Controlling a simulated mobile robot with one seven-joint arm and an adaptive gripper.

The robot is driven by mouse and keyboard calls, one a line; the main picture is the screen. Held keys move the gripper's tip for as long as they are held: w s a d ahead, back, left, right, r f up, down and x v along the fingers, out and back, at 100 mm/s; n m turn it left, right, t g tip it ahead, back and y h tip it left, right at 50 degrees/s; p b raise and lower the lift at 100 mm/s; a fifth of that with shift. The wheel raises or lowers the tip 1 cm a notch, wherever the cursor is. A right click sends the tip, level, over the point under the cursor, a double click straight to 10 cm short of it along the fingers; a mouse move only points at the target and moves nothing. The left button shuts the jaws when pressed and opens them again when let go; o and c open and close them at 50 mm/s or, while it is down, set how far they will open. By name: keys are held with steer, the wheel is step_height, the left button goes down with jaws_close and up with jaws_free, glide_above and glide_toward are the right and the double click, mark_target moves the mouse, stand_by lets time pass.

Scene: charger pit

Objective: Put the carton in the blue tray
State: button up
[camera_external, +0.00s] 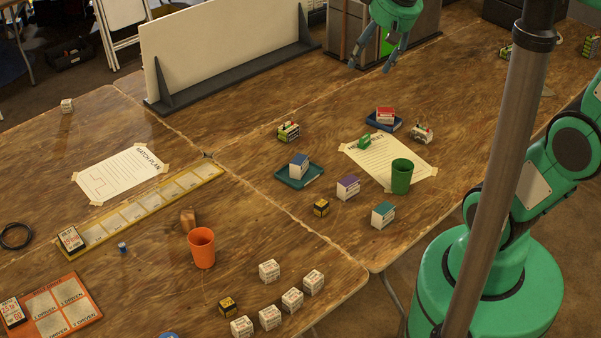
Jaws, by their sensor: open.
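My gripper (370,67) is open and empty at the top of the external view, fingers pointing down, above the far part of the table. A teal-blue tray (313,178) lies on the table with a white carton with a blue top (299,167) standing in it. A smaller dark blue tray (374,121) lies farther back with a red-topped white box (386,114) in or on it. Other small cartons stand on the bare wood: one with a purple top (347,188) and one with a teal top (383,215). My gripper is well apart from all of them.
A green cup (401,177) stands on the taped paper sheet (413,153). Small battery-like blocks (288,131) and (422,133) and a yellow-black block (321,208) sit nearby. An orange cup (201,249) and several white boxes (269,271) stand front left. A white upright panel (220,45) stands behind.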

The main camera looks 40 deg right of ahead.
steer(key=s+a+f, duration=0.1)
steer(key=s+a, duration=0.1)
steer(key=s, duration=0.3)
steer(key=s+a+f+n, duration=0.1)
steer(key=s+a+f, duration=0.1)
steer(key=s, duration=0.4)
steer(key=shift+a+y, duration=0.25)
steer(key=shift+y, duration=0.05)
step_height(320, 180, down, 2)
steer(key=shift+f+b, duration=0.15)
steer(key=shift+b, duration=1.05)
